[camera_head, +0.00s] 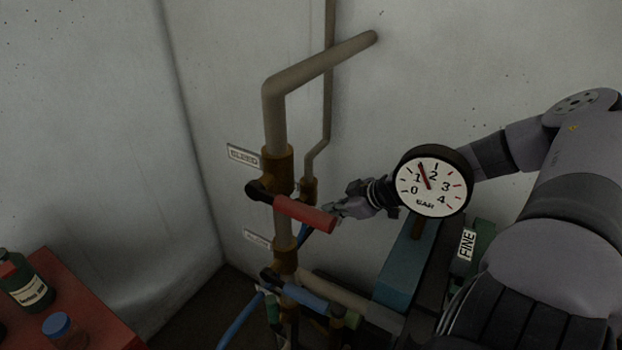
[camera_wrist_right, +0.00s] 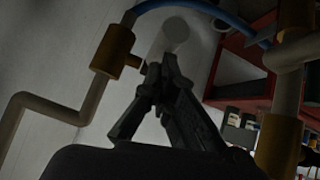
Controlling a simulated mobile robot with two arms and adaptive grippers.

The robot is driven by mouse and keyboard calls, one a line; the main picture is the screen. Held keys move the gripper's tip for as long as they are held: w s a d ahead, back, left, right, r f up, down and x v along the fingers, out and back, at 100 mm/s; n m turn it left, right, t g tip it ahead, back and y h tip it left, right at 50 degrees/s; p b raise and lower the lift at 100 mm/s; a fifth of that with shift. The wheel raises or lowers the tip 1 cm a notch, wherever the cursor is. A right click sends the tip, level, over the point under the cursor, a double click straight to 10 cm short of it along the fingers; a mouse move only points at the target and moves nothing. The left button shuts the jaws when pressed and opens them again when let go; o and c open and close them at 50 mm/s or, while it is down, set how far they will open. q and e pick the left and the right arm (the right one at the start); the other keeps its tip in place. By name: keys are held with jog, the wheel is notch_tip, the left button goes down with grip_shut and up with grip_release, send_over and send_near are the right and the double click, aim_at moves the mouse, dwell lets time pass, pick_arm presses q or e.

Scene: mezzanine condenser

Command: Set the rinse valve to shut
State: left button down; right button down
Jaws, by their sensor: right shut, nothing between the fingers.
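No label that I can read says rinse, so I cannot tell which valve it is. The upper brass valve (camera_head: 277,170) on the thick pipe has a red lever (camera_head: 305,213) pointing right and slightly down; the plate (camera_head: 243,156) beside it appears to read BLEED. Below it, a brass valve (camera_head: 285,260) has a blue lever (camera_head: 295,289); the plate (camera_head: 257,240) above it is blurred. A smaller brass valve (camera_head: 308,190) sits on the thin pipe behind. My right gripper (camera_head: 335,211) is shut and empty, close to the red lever's free end; contact is unclear. Its fingers also show in the right wrist view (camera_wrist_right: 160,68).
A round pressure gauge (camera_head: 432,182) stands in front of my right forearm, with a FINE plate (camera_head: 466,244) below it. A red surface (camera_head: 85,310) with bottles is at lower left. The wrist view shows a brass fitting (camera_wrist_right: 114,50) and a blue hose (camera_wrist_right: 205,7) nearby.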

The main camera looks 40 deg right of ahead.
jog(key=shift+s+f, duration=0.2)
jog(key=shift+f, duration=0.05)
notch_tip(320, 180, up, 10)
jog(key=shift+w+r, duration=0.2)
dwell(0.4)
